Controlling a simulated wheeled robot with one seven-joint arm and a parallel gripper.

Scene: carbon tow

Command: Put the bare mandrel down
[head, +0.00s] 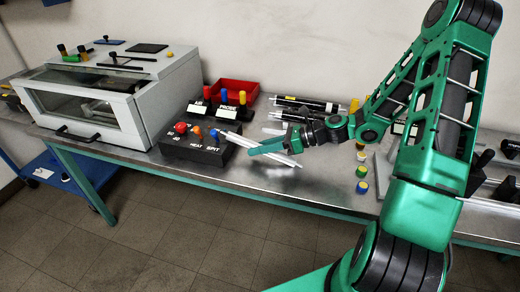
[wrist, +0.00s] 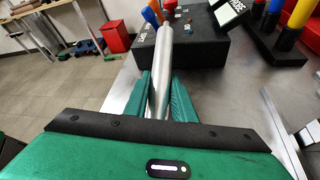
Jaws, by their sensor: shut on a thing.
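The bare mandrel is a plain silver rod (head: 236,139), held slantwise over the bench to the right of the black control box (head: 192,150). My gripper (head: 262,148) is shut on it, and one end of the rod sticks out to each side of the green fingers. In the wrist view the mandrel (wrist: 162,70) runs between the two green fingers (wrist: 160,97) and points away toward the box, its far end overlapping the knobs. The gap between the rod and the bench cannot be told.
A white oven-like cabinet (head: 150,90) stands at the left of the metal bench (head: 327,197). A red bin (head: 232,92) and dark tubes (head: 305,103) lie at the back. Small coloured cylinders (head: 362,187) stand to the right. Bare bench shows near the front edge.

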